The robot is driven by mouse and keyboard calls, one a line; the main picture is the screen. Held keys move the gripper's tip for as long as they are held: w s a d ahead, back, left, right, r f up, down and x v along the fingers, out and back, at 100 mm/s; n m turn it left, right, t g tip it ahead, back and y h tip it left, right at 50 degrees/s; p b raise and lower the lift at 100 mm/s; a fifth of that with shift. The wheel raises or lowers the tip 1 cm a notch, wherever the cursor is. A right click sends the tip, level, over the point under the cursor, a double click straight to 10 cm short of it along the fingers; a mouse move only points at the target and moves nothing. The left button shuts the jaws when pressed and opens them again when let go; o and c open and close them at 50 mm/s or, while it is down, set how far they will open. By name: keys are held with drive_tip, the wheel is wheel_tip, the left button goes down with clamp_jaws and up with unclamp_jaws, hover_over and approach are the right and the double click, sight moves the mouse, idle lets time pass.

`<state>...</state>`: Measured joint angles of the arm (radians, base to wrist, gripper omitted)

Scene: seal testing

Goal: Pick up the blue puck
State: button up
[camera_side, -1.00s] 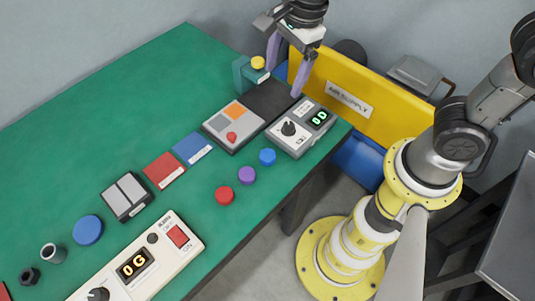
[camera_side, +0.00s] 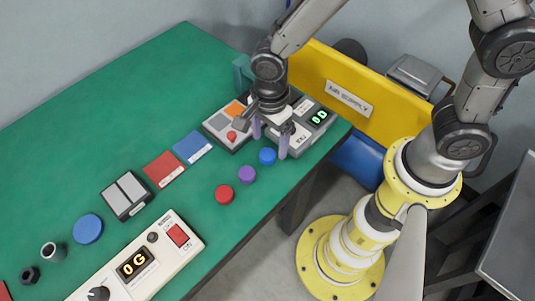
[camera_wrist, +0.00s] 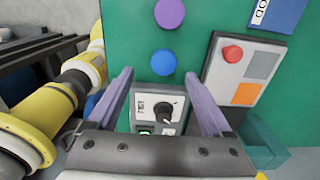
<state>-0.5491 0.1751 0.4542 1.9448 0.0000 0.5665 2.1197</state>
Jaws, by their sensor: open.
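The small blue puck (camera_side: 267,156) stands on the green table near its right edge, in a row with a purple puck (camera_side: 247,175) and a red puck (camera_side: 224,195). My gripper (camera_side: 270,142) is open and empty, with its two lilac fingers pointing down close to the blue puck. In the wrist view the blue puck (camera_wrist: 163,62) shows between and just beyond the tips of my gripper (camera_wrist: 158,76), and the fingers do not hold it. The purple puck (camera_wrist: 169,14) is farther out. I cannot tell the exact height of the fingertips above the table.
A grey dial box (camera_side: 310,118) with a green display stands close behind my gripper. A box with a red button (camera_side: 222,130) is to its left. A larger blue disc (camera_side: 87,229) lies at the far left. The table edge is near the pucks.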

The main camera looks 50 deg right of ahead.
sight(267, 154)
drive_tip(key=f, duration=0.5)
drive_tip(key=shift+w, duration=0.3)
clamp_jaws()
